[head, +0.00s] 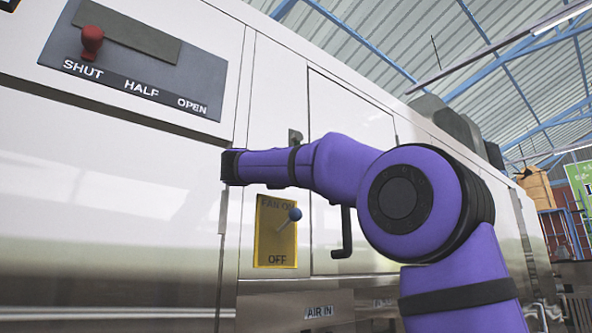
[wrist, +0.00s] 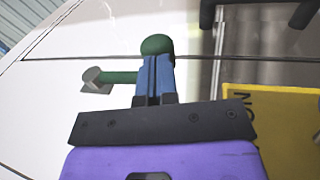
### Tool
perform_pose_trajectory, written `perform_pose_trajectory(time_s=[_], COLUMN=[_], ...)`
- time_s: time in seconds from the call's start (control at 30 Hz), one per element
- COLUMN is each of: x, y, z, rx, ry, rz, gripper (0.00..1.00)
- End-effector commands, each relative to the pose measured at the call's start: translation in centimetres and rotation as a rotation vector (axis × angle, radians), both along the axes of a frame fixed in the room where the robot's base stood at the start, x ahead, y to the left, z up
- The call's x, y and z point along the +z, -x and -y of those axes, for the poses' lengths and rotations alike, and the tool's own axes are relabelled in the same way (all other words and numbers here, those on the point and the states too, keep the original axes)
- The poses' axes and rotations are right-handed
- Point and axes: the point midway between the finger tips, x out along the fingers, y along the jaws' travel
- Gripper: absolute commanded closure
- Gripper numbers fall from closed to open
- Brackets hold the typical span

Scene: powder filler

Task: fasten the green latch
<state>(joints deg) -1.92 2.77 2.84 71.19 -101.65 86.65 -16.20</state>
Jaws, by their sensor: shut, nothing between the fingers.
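The green latch shows in the wrist view, with a rounded green knob (wrist: 157,45) and a green bar (wrist: 120,77) running left from it. The bar's left end meets a grey bracket (wrist: 95,80) in the picture; I cannot tell whether it sits inside. My gripper (wrist: 154,60) has its blue fingers shut together, with nothing between them. The fingertips overlap the knob's lower part in view; contact is unclear. In the head view my purple arm hides the latch and my fingers. A grey bracket (head: 295,138) shows just above the arm there.
A yellow fan panel (head: 275,233) with a blue-knobbed lever (head: 290,218) lies below my arm. A dark door handle (head: 345,235) hangs to its right. A red-knobbed slider (head: 92,40) stands at SHUT, upper left. The white panel at left is clear.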

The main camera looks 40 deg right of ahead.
Motion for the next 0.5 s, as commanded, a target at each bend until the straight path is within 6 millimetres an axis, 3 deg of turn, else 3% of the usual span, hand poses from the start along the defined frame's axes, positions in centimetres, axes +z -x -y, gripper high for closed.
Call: perform_pose_trajectory(time_s=[0.3,0.5], x=[-0.5,-0.4], y=[0.0,-0.1], z=[3.0,5.4], rx=[-0.002,-0.001], ry=[0.204,0.220], rz=[0.003,0.005], gripper=[1.00,1.00])
